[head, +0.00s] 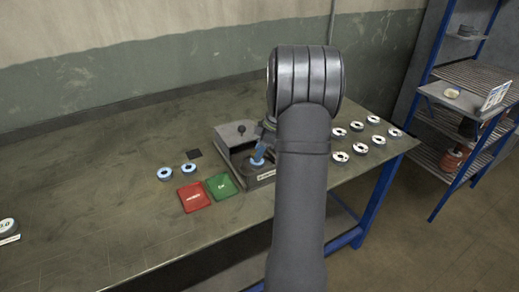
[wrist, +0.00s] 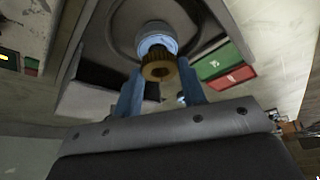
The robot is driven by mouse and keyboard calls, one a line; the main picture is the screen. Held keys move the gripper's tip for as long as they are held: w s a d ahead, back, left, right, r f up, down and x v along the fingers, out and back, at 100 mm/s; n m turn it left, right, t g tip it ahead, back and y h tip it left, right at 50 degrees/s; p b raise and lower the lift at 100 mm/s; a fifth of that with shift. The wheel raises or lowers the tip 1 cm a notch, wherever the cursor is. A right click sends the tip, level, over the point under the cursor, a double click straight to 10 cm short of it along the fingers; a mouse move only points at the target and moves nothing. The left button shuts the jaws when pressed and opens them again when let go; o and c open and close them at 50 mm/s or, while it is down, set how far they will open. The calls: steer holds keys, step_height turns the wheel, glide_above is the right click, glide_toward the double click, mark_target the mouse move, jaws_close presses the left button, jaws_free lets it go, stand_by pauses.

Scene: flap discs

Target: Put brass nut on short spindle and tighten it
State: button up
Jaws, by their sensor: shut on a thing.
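The brass nut (wrist: 159,70) shows in the wrist view as a ribbed, dark-gold ring with a dark bore. My gripper (wrist: 160,88) is shut on it, with one blue finger at each side. A pale blue and white round piece (wrist: 157,42) lies directly behind the nut, in line with it, in the round recess of the grey fixture (wrist: 95,58). I cannot tell whether nut and piece touch. The spindle is not clearly visible. In the head view my gripper (head: 263,150) is low over the fixture (head: 232,134), partly hidden by my arm; the nut cannot be made out there.
A red mat (head: 194,197) and a green mat (head: 221,187) lie left of the fixture. Two blue-white discs (head: 165,174) are behind them. The bench's left side (head: 80,190) is mostly clear. A blue shelf (head: 460,98) stands beyond.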

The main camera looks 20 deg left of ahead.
steer(key=shift+f, duration=0.15)
steer(key=shift+f, duration=0.7)
steer(key=m, duration=0.2)
steer(key=m+t, duration=0.1)
steer(key=m, duration=0.1)
steer(key=shift+s+t, duration=0.2)
steer(key=shift+t, duration=0.1)
steer(key=m+t, duration=0.1)
steer(key=m, duration=0.1)
steer(key=m+t, duration=0.1)
steer(key=m, duration=0.2)
steer(key=shift+s+a+h, duration=0.1)
steer(key=shift+s+h, duration=0.1)
steer(key=shift+h, duration=0.1)
steer(key=shift+f+m+t+h, duration=0.1)
steer(key=shift+m+t+h, duration=0.3)
steer(key=shift+m, duration=1.2)
steer(key=shift+s, duration=0.1)
steer(key=shift+m, duration=0.7)
steer(key=shift+s+a+f+m+t+h, duration=0.1)
steer(key=shift+m+t+h, duration=0.15)
steer(key=shift+m+h, duration=0.65)
steer(key=shift+s+a+f+m+t+h, duration=0.1)
steer(key=shift+m+t+h, duration=0.15)
steer(key=shift+m, duration=1.25)
